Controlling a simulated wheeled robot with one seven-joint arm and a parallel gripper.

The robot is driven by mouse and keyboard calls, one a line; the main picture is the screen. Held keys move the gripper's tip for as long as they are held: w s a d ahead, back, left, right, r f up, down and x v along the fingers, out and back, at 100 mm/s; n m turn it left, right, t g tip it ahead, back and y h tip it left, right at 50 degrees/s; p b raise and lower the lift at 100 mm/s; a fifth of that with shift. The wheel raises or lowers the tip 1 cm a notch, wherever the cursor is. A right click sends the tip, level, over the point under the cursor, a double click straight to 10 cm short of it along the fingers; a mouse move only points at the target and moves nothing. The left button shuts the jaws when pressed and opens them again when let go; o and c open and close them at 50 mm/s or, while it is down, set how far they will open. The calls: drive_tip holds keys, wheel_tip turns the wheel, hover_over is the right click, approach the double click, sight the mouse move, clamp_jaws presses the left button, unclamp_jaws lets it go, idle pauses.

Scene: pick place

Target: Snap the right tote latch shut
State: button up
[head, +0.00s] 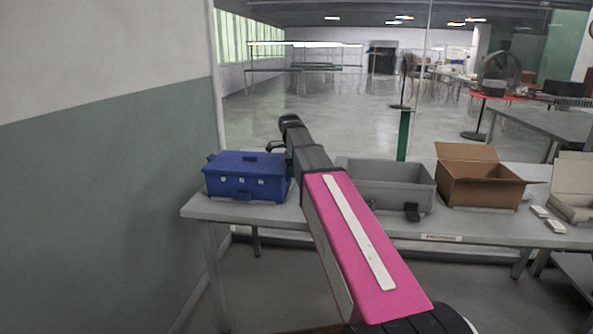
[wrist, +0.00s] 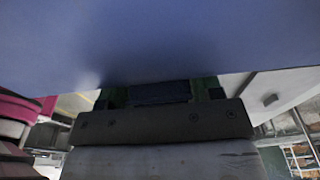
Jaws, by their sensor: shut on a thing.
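The blue tote (head: 246,176) stands on the left end of the table with its lid down. My arm reaches past the tote's right end, and the fingertips are hidden in the head view. In the wrist view the tote's blue surface (wrist: 160,40) fills the top. My gripper (wrist: 162,97) is close beneath it, shut on a dark blue piece, which looks like the right tote latch (wrist: 158,91). Shade and the gripper body hide whether the latch is fully seated.
A grey open bin (head: 385,172) stands right of my arm, with a dark clip at its front. An open cardboard box (head: 478,182) and small white items (head: 548,219) are farther right. The table's front strip (head: 470,231) is clear. A wall (head: 100,180) is close on the left.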

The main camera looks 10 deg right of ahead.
drive_tip(key=o, duration=0.8)
drive_tip(key=shift+r, duration=0.15)
drive_tip(key=r, duration=0.3)
drive_tip(key=a+r, duration=0.1)
drive_tip(key=r, duration=0.6)
drive_tip(key=shift+w+a+r, duration=0.15)
drive_tip(key=shift+w+r, duration=0.05)
drive_tip(key=shift+r, duration=0.05)
